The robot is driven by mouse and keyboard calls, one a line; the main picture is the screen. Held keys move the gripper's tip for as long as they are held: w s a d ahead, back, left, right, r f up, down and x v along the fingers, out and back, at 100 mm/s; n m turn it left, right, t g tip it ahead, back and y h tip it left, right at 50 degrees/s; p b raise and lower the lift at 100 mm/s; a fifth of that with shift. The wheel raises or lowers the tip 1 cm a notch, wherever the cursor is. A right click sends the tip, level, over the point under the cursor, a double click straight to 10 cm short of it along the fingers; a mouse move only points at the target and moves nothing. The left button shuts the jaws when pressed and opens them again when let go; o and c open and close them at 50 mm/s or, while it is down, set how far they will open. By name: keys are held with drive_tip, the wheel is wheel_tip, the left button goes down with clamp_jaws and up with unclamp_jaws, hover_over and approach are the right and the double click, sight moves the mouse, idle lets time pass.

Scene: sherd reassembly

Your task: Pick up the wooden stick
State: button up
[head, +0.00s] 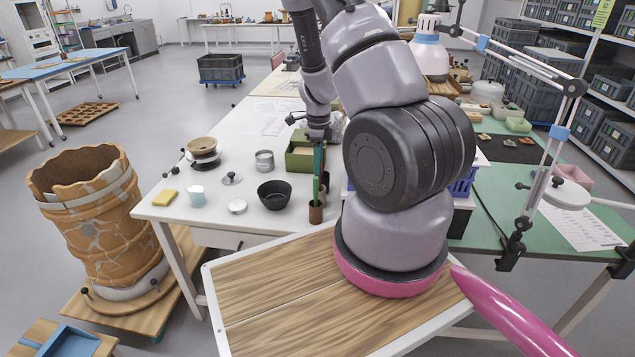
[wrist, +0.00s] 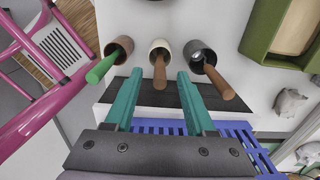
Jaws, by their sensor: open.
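In the wrist view, a brown wooden stick (wrist: 159,72) stands in a cream cup (wrist: 159,45), leaning toward the camera. A second brown stick or handle (wrist: 220,84) stands in a dark grey cup (wrist: 199,50) to the right. A green stick (wrist: 101,68) stands in a brown cup (wrist: 121,48) to the left. My gripper (wrist: 159,82) is open, its teal fingers on either side of the middle stick in the picture; contact cannot be told.
A green box (head: 300,158) stands behind the cups; it is at upper right in the wrist view (wrist: 262,40). A blue crate (wrist: 232,130) lies under the fingers in the picture. A black bowl (head: 274,195) and a tin (head: 264,160) sit left on the white table (head: 235,140).

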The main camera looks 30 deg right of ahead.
wheel_tip(320, 180, down, 7)
drive_tip(key=shift+s+d+r, duration=0.1)
idle(0.3)
clamp_jaws()
